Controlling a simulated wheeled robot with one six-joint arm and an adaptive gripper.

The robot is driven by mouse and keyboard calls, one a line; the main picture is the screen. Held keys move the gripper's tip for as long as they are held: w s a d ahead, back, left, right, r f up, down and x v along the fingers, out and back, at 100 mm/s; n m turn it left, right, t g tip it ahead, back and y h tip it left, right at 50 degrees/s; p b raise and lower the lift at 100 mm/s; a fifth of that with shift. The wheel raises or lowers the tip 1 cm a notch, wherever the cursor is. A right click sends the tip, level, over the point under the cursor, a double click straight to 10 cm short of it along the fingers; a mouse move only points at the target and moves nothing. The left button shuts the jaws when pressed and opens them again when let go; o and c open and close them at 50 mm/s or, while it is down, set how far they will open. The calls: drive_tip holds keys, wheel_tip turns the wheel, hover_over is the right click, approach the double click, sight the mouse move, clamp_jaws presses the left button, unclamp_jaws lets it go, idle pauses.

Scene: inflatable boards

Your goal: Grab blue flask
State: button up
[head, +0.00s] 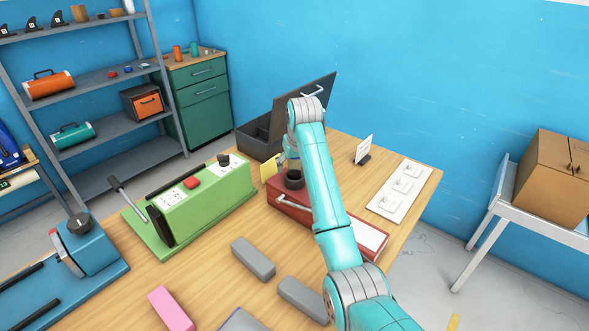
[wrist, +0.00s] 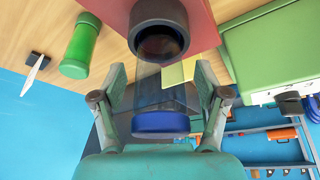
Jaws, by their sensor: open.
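The blue flask (wrist: 161,123) shows in the wrist view as a solid blue disc-like end with a clear, faintly tinted body. It lies in the picture between the two spread fingers of my gripper (wrist: 160,80). The fingers are open, one on each side, and I see no clear contact with the flask. In the head view my arm largely hides the gripper and the flask; only a bit of clear shape (head: 291,160) shows beside the arm, above the red box.
A green flask (wrist: 80,47) is off to one side. A yellow card (head: 269,167), an open black case (head: 258,138) and a green machine (head: 200,207) are nearby.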

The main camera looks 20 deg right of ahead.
drive_tip(key=c, duration=1.3)
drive_tip(key=shift+c, duration=0.2)
